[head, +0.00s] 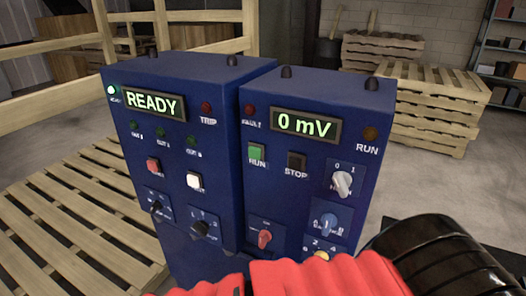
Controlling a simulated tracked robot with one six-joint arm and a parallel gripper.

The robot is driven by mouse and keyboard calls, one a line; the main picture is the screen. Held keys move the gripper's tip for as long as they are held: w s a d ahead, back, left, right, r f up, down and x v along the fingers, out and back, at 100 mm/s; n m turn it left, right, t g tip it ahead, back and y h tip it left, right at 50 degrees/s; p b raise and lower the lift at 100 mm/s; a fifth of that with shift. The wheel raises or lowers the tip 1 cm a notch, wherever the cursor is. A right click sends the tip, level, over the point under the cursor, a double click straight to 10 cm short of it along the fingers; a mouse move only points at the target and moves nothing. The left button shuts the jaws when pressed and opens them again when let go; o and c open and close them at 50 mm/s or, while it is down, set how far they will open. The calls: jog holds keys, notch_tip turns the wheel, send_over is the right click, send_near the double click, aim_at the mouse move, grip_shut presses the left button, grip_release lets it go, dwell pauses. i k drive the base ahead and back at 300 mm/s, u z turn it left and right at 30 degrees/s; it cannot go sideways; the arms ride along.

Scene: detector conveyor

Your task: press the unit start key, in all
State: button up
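Two blue control cabinets stand side by side in the head view. The left cabinet (185,75) has a display (154,102) reading READY, a lit green lamp (112,90), a red key (153,166) and a white key (194,181). The right cabinet (320,87) has a display (306,125) reading 0 mV, a green key (256,152) marked RUN and a black key (296,161) marked STOP. The RUN lamp (370,133) looks unlit. No key is labelled legibly as unit start. My gripper's fingers are not in view; red and black arm parts fill the bottom edge.
Rotary knobs (341,184) sit low on both cabinet faces, and my arm hides the lowest right controls. A wooden pallet (75,235) lies at the left. Stacked pallets (435,100) and shelving (502,60) stand behind on the right.

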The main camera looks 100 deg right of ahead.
aim_at(254, 152)
jog(key=z, duration=3.65)
